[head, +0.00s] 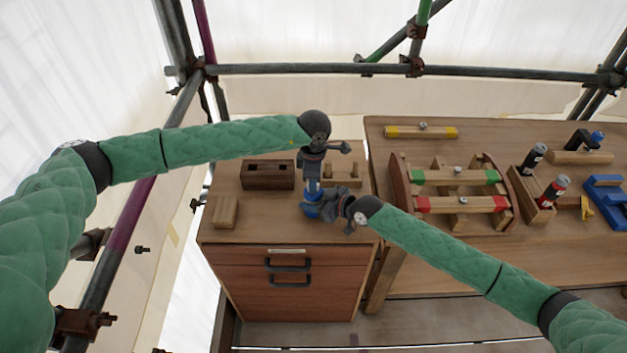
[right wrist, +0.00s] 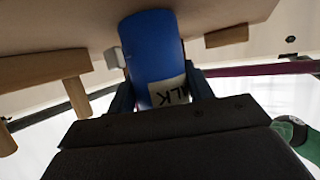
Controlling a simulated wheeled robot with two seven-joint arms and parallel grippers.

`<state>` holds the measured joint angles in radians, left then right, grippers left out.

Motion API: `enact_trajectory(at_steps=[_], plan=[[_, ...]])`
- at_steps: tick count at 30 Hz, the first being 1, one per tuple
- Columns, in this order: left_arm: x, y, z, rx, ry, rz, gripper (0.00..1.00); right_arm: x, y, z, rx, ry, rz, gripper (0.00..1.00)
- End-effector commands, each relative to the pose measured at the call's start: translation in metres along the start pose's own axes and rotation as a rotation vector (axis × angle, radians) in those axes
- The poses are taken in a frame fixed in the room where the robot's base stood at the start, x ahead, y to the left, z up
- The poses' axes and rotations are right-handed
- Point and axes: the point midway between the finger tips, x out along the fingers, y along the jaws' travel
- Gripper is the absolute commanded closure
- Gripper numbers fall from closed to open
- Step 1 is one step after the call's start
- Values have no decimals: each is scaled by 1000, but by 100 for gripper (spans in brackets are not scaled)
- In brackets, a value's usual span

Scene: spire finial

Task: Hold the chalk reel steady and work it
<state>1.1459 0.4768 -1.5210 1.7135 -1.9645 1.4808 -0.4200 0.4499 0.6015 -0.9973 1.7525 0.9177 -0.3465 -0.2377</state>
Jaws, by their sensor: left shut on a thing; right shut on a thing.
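The blue chalk reel (head: 311,209) is above the top of the wooden drawer cabinet, mostly hidden by my grippers. In the right wrist view the blue chalk reel (right wrist: 153,48) fills the space between my right fingers, with a pale label reading partly "ALK" upside down. My right gripper (head: 328,208) is shut on its body from the right. My left gripper (head: 312,183) points down from above and is shut at the upper part of the reel. Exactly which part it grips is hidden.
The drawer cabinet (head: 290,300) carries a dark slotted block (head: 267,175), a small wooden block (head: 225,211) and a light wooden stand (head: 346,173). The workbench at right holds a wooden cradle (head: 458,204), marker cans (head: 553,190) and a blue tool (head: 606,195). Scaffold poles surround the place.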

Motion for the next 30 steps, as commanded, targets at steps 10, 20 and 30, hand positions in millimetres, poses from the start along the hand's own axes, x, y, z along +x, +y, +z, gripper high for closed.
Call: enact_trajectory(at_steps=[10,20,30], plan=[[-1,2,-2,327,3,3,92,0,0,2,0,-2,0,74],[-1,1,-2,639,3,2,92,0,0,2,0,-3,0,74],[-1,2,-2,945,4,2,92,0,0,2,0,-3,-1,74]])
